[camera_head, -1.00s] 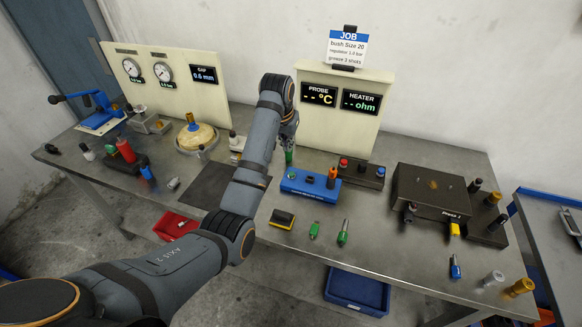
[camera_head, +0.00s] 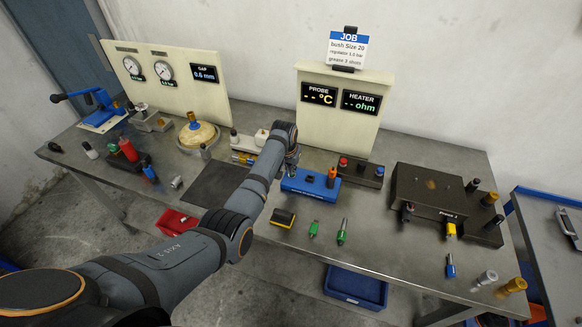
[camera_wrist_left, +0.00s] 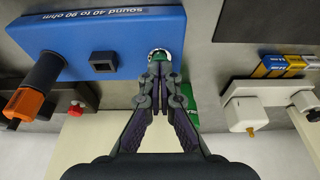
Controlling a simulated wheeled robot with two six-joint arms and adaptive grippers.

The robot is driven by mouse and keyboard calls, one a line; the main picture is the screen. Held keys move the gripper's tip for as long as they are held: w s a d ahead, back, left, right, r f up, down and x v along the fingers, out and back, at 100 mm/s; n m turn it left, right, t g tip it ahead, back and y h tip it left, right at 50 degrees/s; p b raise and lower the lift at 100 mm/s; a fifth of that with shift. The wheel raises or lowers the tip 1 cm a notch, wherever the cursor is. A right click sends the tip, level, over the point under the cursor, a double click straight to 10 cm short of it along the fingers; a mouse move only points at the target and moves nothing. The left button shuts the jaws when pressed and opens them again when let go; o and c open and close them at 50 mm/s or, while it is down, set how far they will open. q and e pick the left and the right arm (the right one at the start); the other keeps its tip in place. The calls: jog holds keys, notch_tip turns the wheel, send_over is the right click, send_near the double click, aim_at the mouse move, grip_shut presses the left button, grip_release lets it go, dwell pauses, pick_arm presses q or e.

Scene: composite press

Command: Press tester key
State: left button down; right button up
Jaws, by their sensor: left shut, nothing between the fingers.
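The tester is a blue box (camera_head: 311,187) on the bench; it fills the upper left of the left wrist view (camera_wrist_left: 90,30) with printed ohm text. A round metal-rimmed key (camera_wrist_left: 159,53) sits near one end of its top. My left gripper (camera_wrist_left: 159,66) is shut and empty, its fingertips at the key; I cannot tell whether they touch it. In the head view the left gripper (camera_head: 292,163) is over the tester's left end, and the arm hides part of it. A dark square socket (camera_wrist_left: 104,62) and an orange-and-black plug (camera_wrist_left: 33,95) are on the box. The right gripper is not in view.
Behind the tester stands a cream panel with PROBE (camera_head: 319,95) and HEATER (camera_head: 360,103) displays showing dashes. A dark block with red and black knobs (camera_head: 360,170) is close behind right. Green-handled tools (camera_head: 342,232) and a yellow-black block (camera_head: 283,217) lie in front.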

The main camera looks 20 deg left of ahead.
pick_arm(q)
jog(key=shift+f, duration=0.1)
jog(key=shift+f+b, duration=0.4)
jog(key=shift+f, duration=0.4)
jog(key=shift+s+f, duration=0.15)
jog(key=shift+f, duration=0.05)
jog(key=shift+s+r, duration=0.1)
jog(key=shift+s, duration=0.05)
jog(key=shift+f, duration=0.2)
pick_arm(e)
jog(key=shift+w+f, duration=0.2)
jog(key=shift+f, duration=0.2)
pick_arm(q)
jog(key=r+p, duration=0.5)
jog(key=shift+w, duration=0.4)
jog(key=b+v, duration=0.2)
jog(key=v, duration=0.8)
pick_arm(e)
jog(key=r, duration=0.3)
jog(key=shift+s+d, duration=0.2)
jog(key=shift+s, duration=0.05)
